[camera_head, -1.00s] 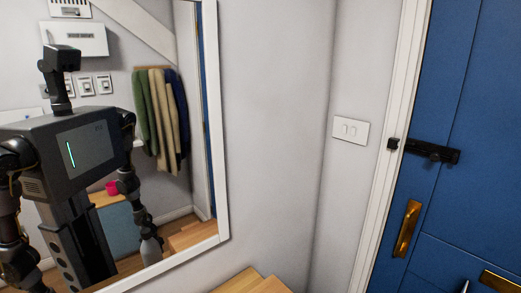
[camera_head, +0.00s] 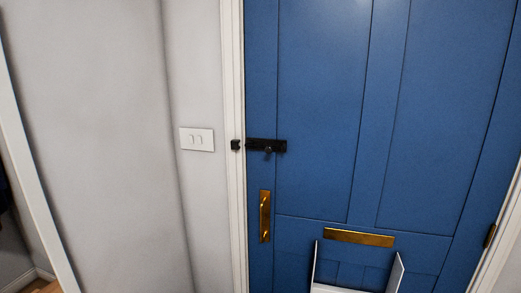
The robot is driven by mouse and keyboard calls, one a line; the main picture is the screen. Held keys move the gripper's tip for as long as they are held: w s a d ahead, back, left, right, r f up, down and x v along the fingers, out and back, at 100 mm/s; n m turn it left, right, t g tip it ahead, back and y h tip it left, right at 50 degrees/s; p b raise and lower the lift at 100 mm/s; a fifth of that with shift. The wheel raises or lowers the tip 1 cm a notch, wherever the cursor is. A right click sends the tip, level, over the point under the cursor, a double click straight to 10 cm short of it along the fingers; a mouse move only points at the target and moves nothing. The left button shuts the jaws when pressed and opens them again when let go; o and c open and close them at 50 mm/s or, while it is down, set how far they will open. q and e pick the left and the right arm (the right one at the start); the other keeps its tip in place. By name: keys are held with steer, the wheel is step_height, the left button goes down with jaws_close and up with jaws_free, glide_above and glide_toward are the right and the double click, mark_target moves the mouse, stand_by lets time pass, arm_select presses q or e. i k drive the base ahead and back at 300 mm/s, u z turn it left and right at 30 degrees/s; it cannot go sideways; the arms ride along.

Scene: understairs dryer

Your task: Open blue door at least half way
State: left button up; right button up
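The blue door (camera_head: 310,90) fills the middle and right of the head view and looks closed in its white frame. A black slide bolt (camera_head: 266,145) is mounted near its left edge, with a small black keeper (camera_head: 235,145) on the frame beside it. I cannot tell whether the bolt reaches into the keeper. A vertical brass pull handle (camera_head: 265,216) sits below the bolt. A brass hinge (camera_head: 490,235) shows at the right edge.
A white switch plate (camera_head: 197,139) is on the wall left of the door.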

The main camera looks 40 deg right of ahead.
mark_target(396, 125)
steer(key=z, duration=0.55)
steer(key=k, duration=0.65)
steer(key=z, duration=1.05)
steer(key=i, duration=0.75)
steer(key=z, duration=0.1)
